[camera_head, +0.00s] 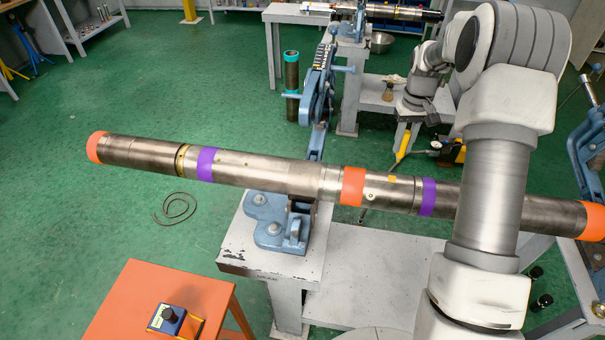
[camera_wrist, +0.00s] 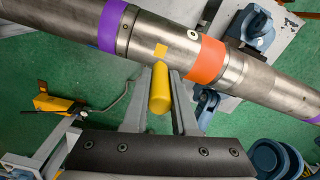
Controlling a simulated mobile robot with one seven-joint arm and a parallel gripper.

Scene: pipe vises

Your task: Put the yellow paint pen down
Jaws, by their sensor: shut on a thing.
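In the wrist view the yellow paint pen (camera_wrist: 160,90) sits between the two grey fingers of my gripper (camera_wrist: 160,84), which is shut on it. Its far end points at the long steel pipe (camera_wrist: 172,42), close to a small yellow patch (camera_wrist: 161,51) on the pipe between a purple band and an orange band. I cannot tell whether the pen touches the pipe. In the head view my arm reaches down to the far side of the pipe (camera_head: 270,174). The same yellow patch shows there (camera_head: 393,178). I cannot pick out the pen with certainty in that view.
A blue vise (camera_head: 277,220) holds the pipe on a grey bench (camera_head: 385,270). An orange table (camera_head: 140,295) at the front left carries a small blue-and-yellow box (camera_head: 172,320) and has bare top. Another yellow tool with a bent rod (camera_wrist: 52,103) lies left of my gripper.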

